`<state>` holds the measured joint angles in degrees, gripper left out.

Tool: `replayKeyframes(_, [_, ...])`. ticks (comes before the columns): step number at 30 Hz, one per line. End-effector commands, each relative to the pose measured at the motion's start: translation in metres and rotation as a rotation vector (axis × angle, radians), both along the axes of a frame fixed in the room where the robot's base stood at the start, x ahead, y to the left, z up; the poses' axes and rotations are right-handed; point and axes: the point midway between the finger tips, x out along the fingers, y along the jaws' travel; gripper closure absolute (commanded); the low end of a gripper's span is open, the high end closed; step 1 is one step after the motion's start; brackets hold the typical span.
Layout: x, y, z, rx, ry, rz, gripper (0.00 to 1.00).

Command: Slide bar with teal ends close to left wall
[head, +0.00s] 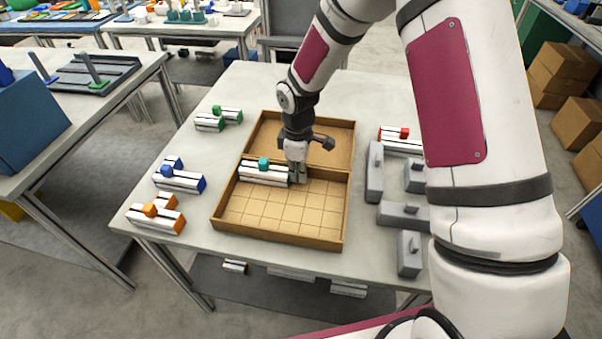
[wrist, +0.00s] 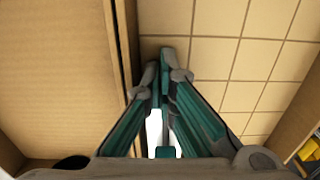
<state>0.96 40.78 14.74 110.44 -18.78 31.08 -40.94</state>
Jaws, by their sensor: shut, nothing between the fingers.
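The white bar with a teal knob (head: 252,176) lies in the gridded front compartment of the wooden tray (head: 281,243), along the divider. Its left end is close to the tray's left wall; the exact gap is too small to tell. My gripper (head: 298,179) is shut and empty, pointing down at the bar's right end. Whether it touches the bar is unclear. In the wrist view my gripper's fingertips (wrist: 166,72) are together beside the divider (wrist: 124,50). Part of the white bar (wrist: 154,128) shows between the fingers; the rest is hidden.
Green, blue and orange-knobbed bars (head: 179,181) stand left of the tray. A red-knobbed bar (head: 402,142) and several grey blocks (head: 375,172) stand to the right. The tray's back compartment (head: 330,133) and most grid cells are empty. The tray walls are low.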

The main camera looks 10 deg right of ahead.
Motion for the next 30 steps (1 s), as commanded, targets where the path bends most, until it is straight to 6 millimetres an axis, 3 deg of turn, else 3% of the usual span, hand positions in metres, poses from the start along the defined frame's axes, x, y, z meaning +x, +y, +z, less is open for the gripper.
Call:
replayKeyframes(5, [0.001,0.0,0.012,0.001,-0.004,0.0,1.0])
replayKeyframes(15, [0.001,-0.001,0.078,0.0,-0.004,-0.001,1.0])
replayKeyframes(21, [0.001,0.0,0.108,0.0,-0.003,-0.001,1.0])
replayKeyframes(30, [0.0,0.0,0.121,0.0,-0.001,-0.002,1.0])
